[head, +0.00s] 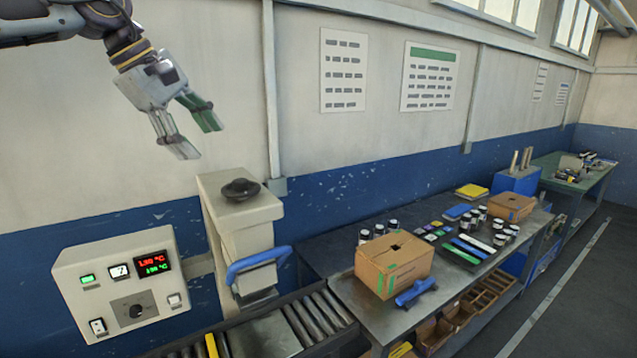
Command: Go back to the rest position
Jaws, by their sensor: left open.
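My left gripper (197,133) is raised at the upper left of the head view, with its arm coming in from the left edge. Its fingers are spread apart with nothing between them, and they point down and to the right. It hangs in the air above and left of the beige sealing unit (237,220) with a black knob on top and a blue handle (258,262). It touches nothing that I can see. My right gripper is not in view.
A control box (118,285) with a lit display is at the lower left. A roller conveyor (315,316) runs below. A bench (345,255) holds a cardboard box (393,265), a blue tool (416,292), jars and coloured items. Aisle floor (575,310) is clear at right.

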